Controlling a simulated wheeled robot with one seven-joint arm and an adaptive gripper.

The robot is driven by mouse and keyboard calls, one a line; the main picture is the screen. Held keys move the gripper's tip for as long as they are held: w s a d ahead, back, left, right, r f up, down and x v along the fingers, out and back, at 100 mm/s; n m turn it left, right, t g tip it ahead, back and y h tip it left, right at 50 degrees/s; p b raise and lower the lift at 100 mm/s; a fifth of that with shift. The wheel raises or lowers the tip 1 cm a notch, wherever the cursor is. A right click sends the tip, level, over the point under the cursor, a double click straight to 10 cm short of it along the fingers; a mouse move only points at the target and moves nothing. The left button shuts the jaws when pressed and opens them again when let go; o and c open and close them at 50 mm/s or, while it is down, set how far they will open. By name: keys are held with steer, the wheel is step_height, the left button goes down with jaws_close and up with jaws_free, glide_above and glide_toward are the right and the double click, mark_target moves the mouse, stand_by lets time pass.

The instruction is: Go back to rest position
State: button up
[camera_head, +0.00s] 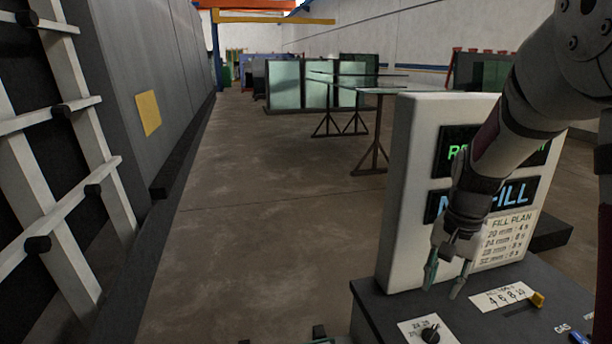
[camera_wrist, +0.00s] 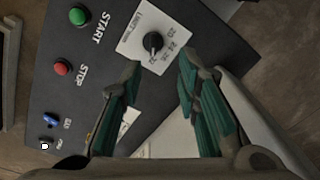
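My gripper (camera_head: 447,278) hangs over the back part of a dark control panel (camera_head: 375,312), in front of a white display box. Its two green-padded fingers are apart with nothing between them. In the wrist view my gripper (camera_wrist: 163,105) is also open, with the panel (camera_wrist: 85,25) beyond the fingertips. A black rotary knob (camera_wrist: 153,42) on a white label lies just past the fingertips, apart from them; it also shows in the head view (camera_head: 430,332). The wrist view shows a green START button (camera_wrist: 78,16), a red STOP button (camera_wrist: 62,68) and a blue switch (camera_wrist: 52,119).
The white display box (camera_head: 400,200) stands upright behind the panel, partly hidden by my arm. A yellow slider (camera_head: 537,299) sits on the panel. A grey machine with white slats (camera_head: 75,205) lines the left. Glass racks (camera_head: 300,85) and tables stand farther back. The floor between is clear.

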steer(key=s+a+r+n+t, duration=0.2)
steer(key=s+a+r+n, duration=0.2)
steer(key=s+r, duration=0.3)
steer(key=s+a+r+n+t, duration=0.3)
steer(key=s+a+r+n, duration=0.2)
steer(key=s, duration=0.8)
step_height(320, 180, up, 3)
steer(key=shift+a+f, duration=0.2)
steer(key=shift+a, duration=0.7)
